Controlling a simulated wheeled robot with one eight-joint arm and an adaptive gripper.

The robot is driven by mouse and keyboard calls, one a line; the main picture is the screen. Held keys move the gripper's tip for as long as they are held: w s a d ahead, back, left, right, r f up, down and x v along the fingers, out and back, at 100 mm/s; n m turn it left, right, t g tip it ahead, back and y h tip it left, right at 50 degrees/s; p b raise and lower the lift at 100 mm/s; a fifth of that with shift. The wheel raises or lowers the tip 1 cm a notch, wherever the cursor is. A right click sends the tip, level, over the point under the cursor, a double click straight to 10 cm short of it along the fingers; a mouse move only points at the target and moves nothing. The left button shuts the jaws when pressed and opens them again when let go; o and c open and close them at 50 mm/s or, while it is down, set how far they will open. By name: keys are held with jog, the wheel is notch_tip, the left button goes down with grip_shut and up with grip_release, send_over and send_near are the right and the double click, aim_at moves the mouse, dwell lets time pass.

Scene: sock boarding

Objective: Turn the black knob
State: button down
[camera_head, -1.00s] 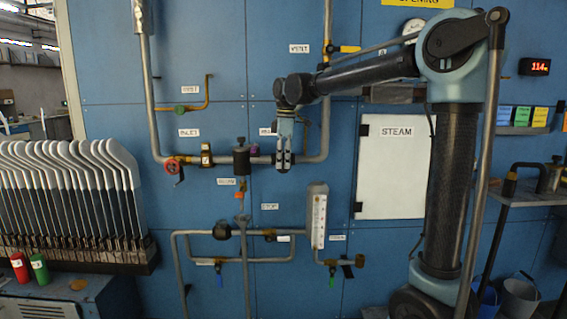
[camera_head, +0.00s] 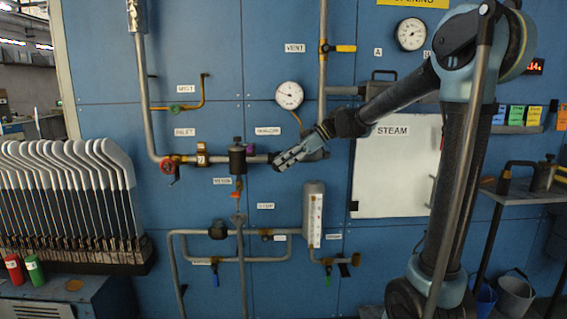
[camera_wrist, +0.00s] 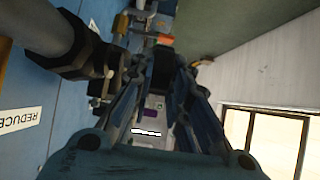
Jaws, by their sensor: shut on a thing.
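My gripper (camera_head: 279,161) reaches in from the right to the horizontal pipe, under the label that seems to read REDUCER. Its fingers are shut around a small dark part on the pipe, which appears to be the black knob (camera_head: 271,157). The fingers hide most of it. In the wrist view a dark part (camera_wrist: 163,62) shows between the far ends of the fingers; how far it is turned cannot be told.
A black cylinder (camera_head: 237,159) stands on the pipe just left of my gripper. A red handwheel (camera_head: 167,166) sits farther left. A round gauge (camera_head: 289,95) is above, and the white STEAM panel (camera_head: 395,165) is to the right.

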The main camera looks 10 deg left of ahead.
jog(key=y, duration=0.3)
jog(key=shift+w+d+f+g, duration=0.25)
jog(key=shift+w+f+g, duration=0.05)
jog(key=shift+f+g, duration=0.1)
jog(key=shift+d+f+g+y, duration=0.1)
jog(key=shift+f+g+y, duration=0.05)
jog(key=shift+y, duration=0.65)
jog(key=shift+f+g+y, duration=0.1)
jog(key=shift+g+y, duration=0.05)
jog(key=shift+y, duration=0.65)
jog(key=c, duration=1.5)
grip_release()
jog(key=shift+f, duration=0.1)
jog(key=shift+s, duration=0.1)
jog(key=v, duration=1.2)
jog(key=shift+f, duration=0.15)
